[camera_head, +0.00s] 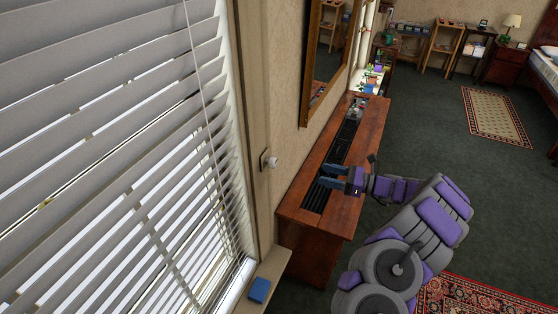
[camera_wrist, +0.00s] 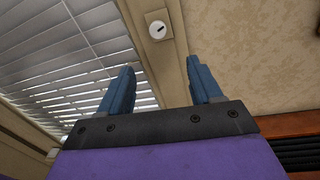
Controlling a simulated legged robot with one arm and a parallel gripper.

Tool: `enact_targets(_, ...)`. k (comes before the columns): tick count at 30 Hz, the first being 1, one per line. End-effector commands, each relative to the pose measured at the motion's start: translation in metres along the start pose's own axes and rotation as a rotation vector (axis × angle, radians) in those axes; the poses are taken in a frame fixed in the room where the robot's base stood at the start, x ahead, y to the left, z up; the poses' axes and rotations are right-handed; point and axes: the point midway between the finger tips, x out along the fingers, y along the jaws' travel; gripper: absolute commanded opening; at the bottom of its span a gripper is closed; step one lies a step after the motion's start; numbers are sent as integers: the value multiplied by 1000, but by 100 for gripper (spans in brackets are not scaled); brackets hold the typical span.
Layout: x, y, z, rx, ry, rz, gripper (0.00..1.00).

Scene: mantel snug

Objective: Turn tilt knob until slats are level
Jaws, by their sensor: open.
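The tilt knob (camera_head: 272,162) is a small white round knob on a plate on the window's right frame. In the wrist view the knob (camera_wrist: 156,29) shows a dark pointer mark angled up and to the right. The blind slats (camera_head: 110,130) are white and tilted, with bright gaps between them; they also show in the wrist view (camera_wrist: 70,50). My gripper (camera_head: 328,175) is open and empty, to the right of the knob and apart from it. In the wrist view my two blue fingers (camera_wrist: 163,82) stand apart with the knob beyond and between them.
A wooden cabinet (camera_head: 352,210) with a dark slatted top stands along the wall beneath my gripper. A framed mirror (camera_head: 325,60) hangs above it. A blue block (camera_head: 259,290) lies on the window sill. A thin cord (camera_head: 200,80) hangs before the slats. Open carpet lies to the right.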

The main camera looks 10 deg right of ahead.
Motion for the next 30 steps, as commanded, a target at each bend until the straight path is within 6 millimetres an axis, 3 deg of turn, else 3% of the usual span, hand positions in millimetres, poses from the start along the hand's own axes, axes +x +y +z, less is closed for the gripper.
enact_targets(21,128,0,0,-1,0,7,64)
enact_targets(30,164,0,0,-2,0,4,64)
